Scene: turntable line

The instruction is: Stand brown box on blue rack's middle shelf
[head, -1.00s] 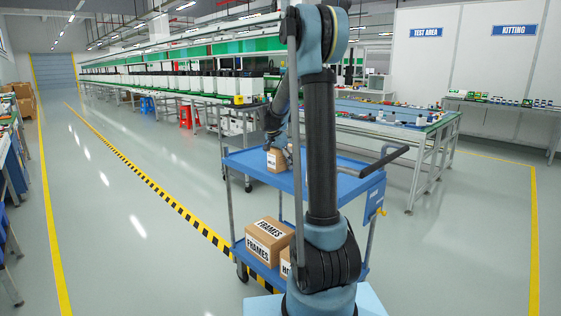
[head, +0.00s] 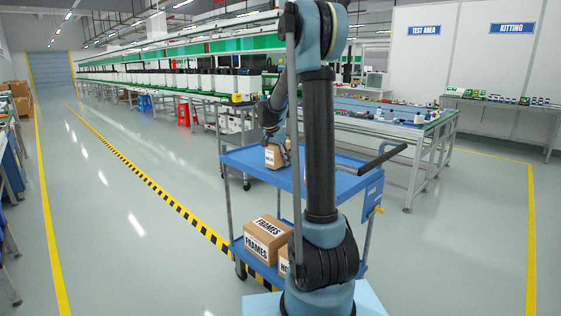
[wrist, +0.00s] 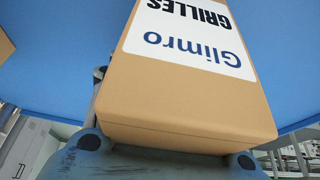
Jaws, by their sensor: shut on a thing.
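A brown box (head: 275,157) with a white label is held in my gripper (head: 273,142) at the blue cart's top tray. In the wrist view the box (wrist: 185,105) fills the middle, its label reading "Glimro GRILLES" upside down. My gripper (wrist: 165,150) is shut on it; the fingers are mostly hidden by the box. Blue surface lies behind the box. I cannot tell whether the box touches the tray or is just above it. No rack with a middle shelf is clearly in view; the blue cart (head: 325,183) shows a top tray and a lower shelf.
Brown "FRAMES" box (head: 266,238) and another, partly hidden box (head: 284,262) sit on the cart's lower shelf. Another brown box (wrist: 4,45) shows at the wrist view's left edge. A workbench (head: 400,130) stands behind right. The floor (head: 110,230) at left is clear.

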